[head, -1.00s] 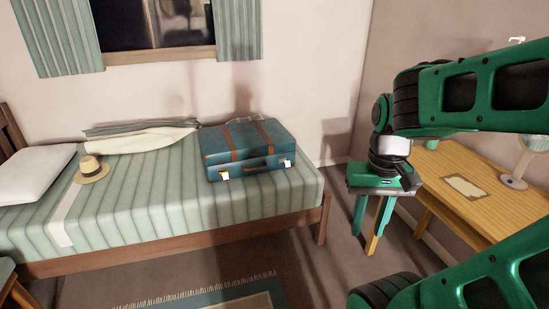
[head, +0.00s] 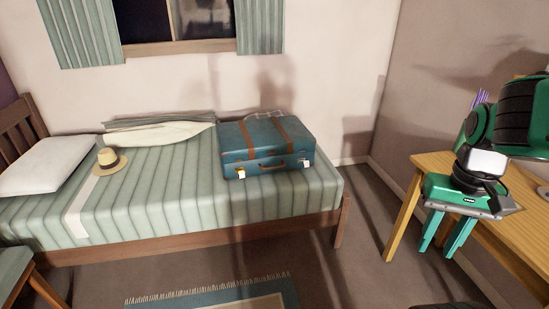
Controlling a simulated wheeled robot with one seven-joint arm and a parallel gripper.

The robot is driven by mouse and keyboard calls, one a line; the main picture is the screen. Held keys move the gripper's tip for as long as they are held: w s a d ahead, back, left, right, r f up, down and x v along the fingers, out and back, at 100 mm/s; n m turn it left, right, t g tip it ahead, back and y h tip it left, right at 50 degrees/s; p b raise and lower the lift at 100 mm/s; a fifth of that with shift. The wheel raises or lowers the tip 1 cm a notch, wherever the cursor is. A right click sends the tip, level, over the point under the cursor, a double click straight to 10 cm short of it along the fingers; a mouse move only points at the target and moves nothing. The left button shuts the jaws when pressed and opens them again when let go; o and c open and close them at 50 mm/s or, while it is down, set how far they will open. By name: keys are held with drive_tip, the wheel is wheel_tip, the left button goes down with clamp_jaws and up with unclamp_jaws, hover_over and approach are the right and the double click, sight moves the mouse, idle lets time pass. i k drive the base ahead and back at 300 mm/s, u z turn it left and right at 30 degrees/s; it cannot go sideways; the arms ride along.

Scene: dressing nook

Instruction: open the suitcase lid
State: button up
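The suitcase (head: 265,148) is blue with two brown straps, a dark handle and two pale latch pieces on its front face. It lies flat on the right part of the bed, lid shut, front towards me. My gripper (head: 438,252) hangs at the right of the head view, fingers pointing down beside the wooden desk, well right of the suitcase. Its two green fingers are apart with nothing visible between them.
The bed (head: 170,210) has a striped cover, a straw hat (head: 109,161), a pillow (head: 50,165) and folded cloth (head: 160,137). A wooden desk (head: 433,165) stands at right. A rug (head: 230,297) lies on the floor before the bed. Floor between bed and desk is clear.

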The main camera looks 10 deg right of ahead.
sight(239, 140)
drive_tip(key=z, duration=0.05)
drive_tip(key=i, duration=1)
drive_tip(key=u, duration=0.05)
